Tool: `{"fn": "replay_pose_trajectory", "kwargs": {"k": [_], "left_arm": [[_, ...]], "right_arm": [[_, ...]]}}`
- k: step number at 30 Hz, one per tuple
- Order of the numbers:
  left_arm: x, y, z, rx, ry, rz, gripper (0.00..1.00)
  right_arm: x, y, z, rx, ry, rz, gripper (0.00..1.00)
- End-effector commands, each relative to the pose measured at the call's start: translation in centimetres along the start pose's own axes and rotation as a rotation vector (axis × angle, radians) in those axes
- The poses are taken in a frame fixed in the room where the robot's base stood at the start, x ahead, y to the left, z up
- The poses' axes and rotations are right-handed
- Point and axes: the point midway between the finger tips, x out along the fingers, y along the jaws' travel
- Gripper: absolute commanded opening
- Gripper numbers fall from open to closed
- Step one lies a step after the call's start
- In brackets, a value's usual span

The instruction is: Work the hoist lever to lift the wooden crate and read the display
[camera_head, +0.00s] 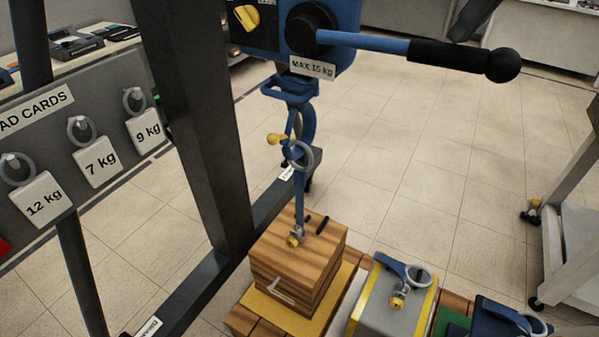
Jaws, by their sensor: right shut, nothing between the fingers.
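The wooden crate (298,265) sits on a yellow pad (270,316) at the bottom centre. A blue strap (298,195) runs from its top fitting up to a ring (298,153) at the blue hoist hook (308,122). The blue hoist body (345,28) hangs above, with a label reading MAX 15 kg. Its lever (420,51) points right, with a black grip and a round knob. My right gripper (462,32) shows only in part at the top edge, shut and empty, above and apart from the lever. My left gripper and the display's reading are not in view.
Load cards (97,166) reading 12, 7 and 9 kg hang on a grey board at left. A dark frame post (195,120) stands beside the hoist. A grey load (393,300) and a dark blue one (490,318) sit right of the crate. A cart (570,245) stands at right.

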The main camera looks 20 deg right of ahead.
Motion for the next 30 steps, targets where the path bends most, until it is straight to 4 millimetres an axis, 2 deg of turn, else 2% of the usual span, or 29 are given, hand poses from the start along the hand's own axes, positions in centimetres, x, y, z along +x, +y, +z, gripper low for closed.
{"fn": "replay_pose_trajectory", "kwargs": {"k": [12,15,30], "left_arm": [[-0.1,0.0,0.0,0.001,-0.001,-0.001,0.36],[-0.1,-0.1,0.0,0.002,-0.001,-0.001,0.36],[-0.1,-0.1,-0.1,0.002,0.0,-0.001,0.36]], "right_arm": [[-7.2,-0.9,-4.6,0.002,0.001,0.004,0.0],[-8.2,-1.0,-5.2,0.001,0.0,0.003,0.0],[-8.6,-1.1,-5.4,0.0,0.0,0.0,0.0]]}}
